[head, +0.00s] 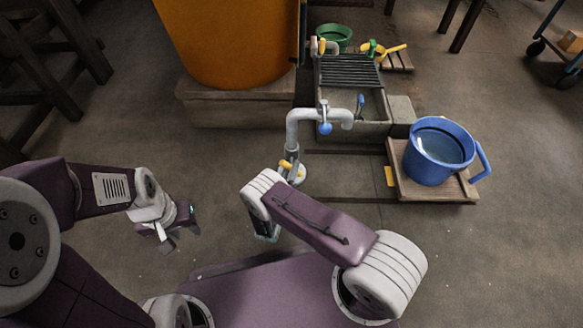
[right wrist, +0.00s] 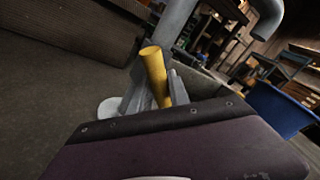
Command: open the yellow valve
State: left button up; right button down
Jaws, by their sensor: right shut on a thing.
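The yellow valve (head: 287,165) is a small yellow lever low on a grey standing pipe (head: 292,135), partly hidden behind my right arm in the head view. In the right wrist view the yellow valve handle (right wrist: 155,75) stands tilted between the fingers of my right gripper (right wrist: 160,95). The right gripper is shut on it. In the head view my right arm hides most of that grip. My left gripper (head: 160,238) hangs low at the left, over the bare floor, away from the valve. Its finger gap is too small to read.
The pipe bends over a stone trough (head: 362,128) and carries a blue handle (head: 325,128). A blue bucket (head: 430,165) stands on a wooden board (head: 440,190) at the right. An orange tank (head: 225,45) is behind on a plinth.

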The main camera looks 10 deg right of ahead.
jog(key=m+p, duration=0.2)
jog(key=m+y+p, duration=0.1)
jog(key=p, duration=0.1)
jog(key=shift+r+m+g, duration=0.25)
jog(key=shift+m+g, duration=0.05)
jog(key=shift+m, duration=0.1)
jog(key=m+y+p, duration=0.1)
jog(key=m+p, duration=0.1)
jog(key=shift+f+m+p, duration=0.1)
jog(key=shift+m+p, duration=0.3)
jog(key=shift+f+m+g+p, duration=0.1)
jog(key=shift+m+g+p, duration=0.2)
jog(key=shift+m+p, duration=0.1)
jog(key=shift+f, duration=0.1)
jog(key=c, duration=1.3)
grip_release()
jog(key=shift+o, duration=0.2)
